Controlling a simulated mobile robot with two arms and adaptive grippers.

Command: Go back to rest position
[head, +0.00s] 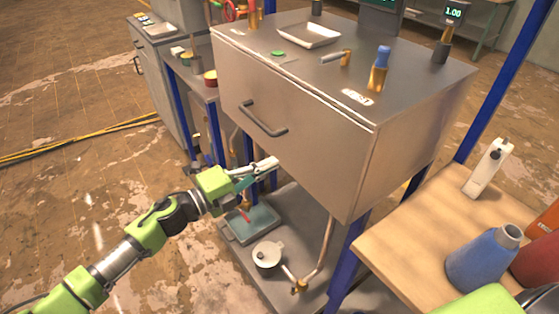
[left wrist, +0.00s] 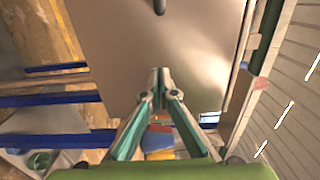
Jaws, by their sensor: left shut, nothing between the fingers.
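My left gripper (head: 272,164) is in front of the lower front face of the grey metal chamber (head: 310,140), below its dark handle (head: 262,118). Its fingers are together with nothing between them. In the left wrist view my left gripper (left wrist: 160,76) points at the chamber's plain metal face (left wrist: 150,45), its fingertips meeting. I cannot tell whether the tips touch the face. My right gripper does not show.
A blue bottle (head: 482,258) and a white device (head: 488,168) stand on the wooden table (head: 415,225) at right. A tray (head: 250,224) and a pot (head: 268,255) sit on the lower shelf. Open floor (head: 60,190) lies at left.

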